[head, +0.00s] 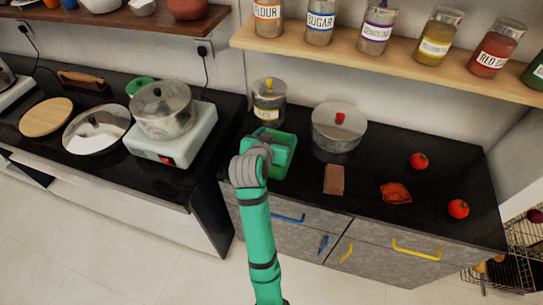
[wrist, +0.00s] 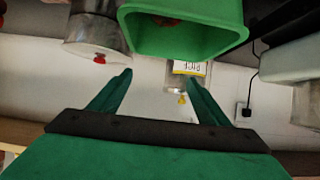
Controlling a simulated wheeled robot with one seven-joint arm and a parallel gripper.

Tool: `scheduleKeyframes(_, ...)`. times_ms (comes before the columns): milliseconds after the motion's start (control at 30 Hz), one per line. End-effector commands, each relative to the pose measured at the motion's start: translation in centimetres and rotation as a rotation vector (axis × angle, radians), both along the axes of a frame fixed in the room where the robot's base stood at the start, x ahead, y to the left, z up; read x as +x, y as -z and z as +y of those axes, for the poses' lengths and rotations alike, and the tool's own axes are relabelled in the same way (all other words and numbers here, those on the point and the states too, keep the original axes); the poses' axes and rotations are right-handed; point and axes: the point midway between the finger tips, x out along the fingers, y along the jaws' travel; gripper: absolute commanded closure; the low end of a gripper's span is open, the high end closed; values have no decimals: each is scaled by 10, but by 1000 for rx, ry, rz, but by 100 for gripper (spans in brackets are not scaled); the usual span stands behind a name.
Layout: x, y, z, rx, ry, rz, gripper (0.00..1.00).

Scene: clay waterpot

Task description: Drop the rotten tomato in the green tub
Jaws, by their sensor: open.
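The green tub (head: 289,158) stands on the dark counter, partly hidden behind my arm. In the wrist view, the tub (wrist: 185,45) is just beyond my fingertips, its opening facing the camera. A small dark reddish patch (wrist: 165,20) shows inside it, too cut off to identify surely. My gripper (wrist: 159,76) is open, with nothing between its fingers. In the head view, two round bright red tomatoes, one farther back (head: 418,161) and one nearer the front (head: 458,208), lie on the right counter. A flattened, wrinkled red-brown lump (head: 396,192) lies between them; I cannot tell if it is a tomato.
A lidded pot (head: 338,128) and a brown block (head: 334,180) stand right of the tub. A labelled jar (head: 268,104) is behind it. A shelf (head: 400,67) with spice jars overhangs the counter. A pot on a cooker (head: 162,110) is at left.

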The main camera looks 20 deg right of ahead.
Motion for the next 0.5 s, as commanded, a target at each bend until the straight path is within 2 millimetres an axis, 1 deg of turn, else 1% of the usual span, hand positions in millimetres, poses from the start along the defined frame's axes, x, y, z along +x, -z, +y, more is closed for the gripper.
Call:
scheduleKeyframes(167,-9,-7,7,0,-2,-2,30)
scheduleKeyframes(500,-54,-37,37,-2,-2,-3,30)
